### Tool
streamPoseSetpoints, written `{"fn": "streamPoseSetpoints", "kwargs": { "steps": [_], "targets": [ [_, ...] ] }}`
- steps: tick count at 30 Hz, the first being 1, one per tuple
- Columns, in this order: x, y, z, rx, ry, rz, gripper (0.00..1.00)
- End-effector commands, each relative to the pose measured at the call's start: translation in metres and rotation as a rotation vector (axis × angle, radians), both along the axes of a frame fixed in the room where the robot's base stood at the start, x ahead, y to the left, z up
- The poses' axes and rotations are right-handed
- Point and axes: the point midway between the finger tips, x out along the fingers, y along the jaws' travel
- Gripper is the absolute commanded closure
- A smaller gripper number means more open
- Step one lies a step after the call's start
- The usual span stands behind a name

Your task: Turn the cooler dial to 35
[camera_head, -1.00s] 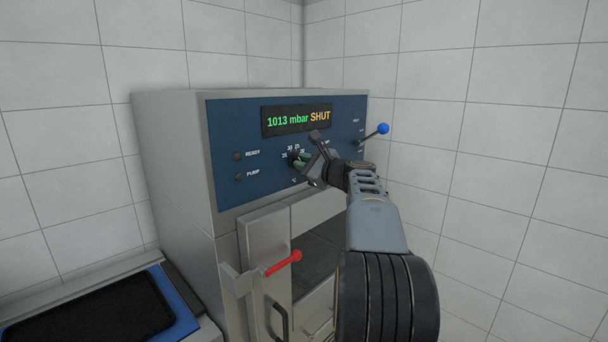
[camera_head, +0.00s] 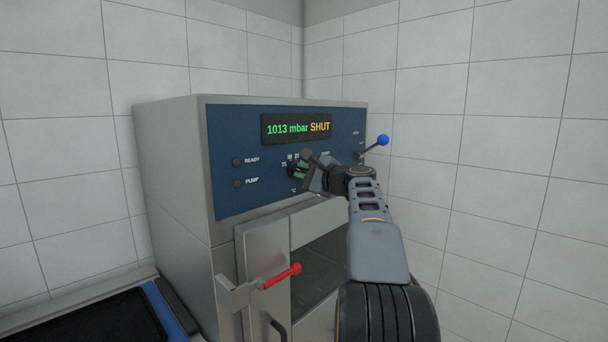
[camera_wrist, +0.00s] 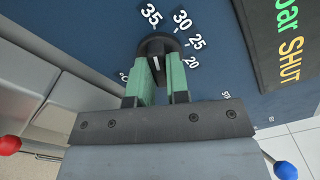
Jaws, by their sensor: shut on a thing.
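The cooler dial is a black round knob with a white mark, on the blue front panel (camera_head: 232,202) of a steel cabinet. In the wrist view the dial (camera_wrist: 152,46) sits below the printed 35 and 30, with 25 and 20 to its right. The white mark lies between the fingers; which number it indicates is unclear. My gripper (camera_wrist: 163,72) is shut on the dial, one green finger pad on each side. In the head view my gripper (camera_head: 301,171) reaches the panel from the right and hides part of the dial and its numbers.
A display (camera_head: 297,126) above the dial reads "1013 mbar SHUT". A blue-knobbed lever (camera_head: 382,140) stands out right of my gripper. A red-handled lever (camera_head: 284,275) sticks out below, by the steel door (camera_head: 262,255). A dark-topped blue unit (camera_head: 165,309) stands lower left.

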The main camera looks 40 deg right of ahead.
Motion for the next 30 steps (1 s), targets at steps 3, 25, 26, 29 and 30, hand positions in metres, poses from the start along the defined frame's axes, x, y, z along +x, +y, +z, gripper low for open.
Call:
{"fn": "streamPoseSetpoints", "kwargs": {
  "steps": [3, 25, 26, 29, 30],
  "targets": [
    [0.000, 0.000, 0.000, -0.003, 0.000, 0.000, 1.00],
    [-0.008, -0.002, -0.001, -0.001, -0.001, -0.001, 0.58],
    [-0.012, -0.002, -0.001, -0.002, -0.001, -0.001, 0.58],
    [-0.029, -0.005, -0.002, -0.002, -0.001, -0.003, 0.58],
    [-0.037, -0.007, -0.002, -0.002, -0.001, -0.005, 0.58]
  ]
}}
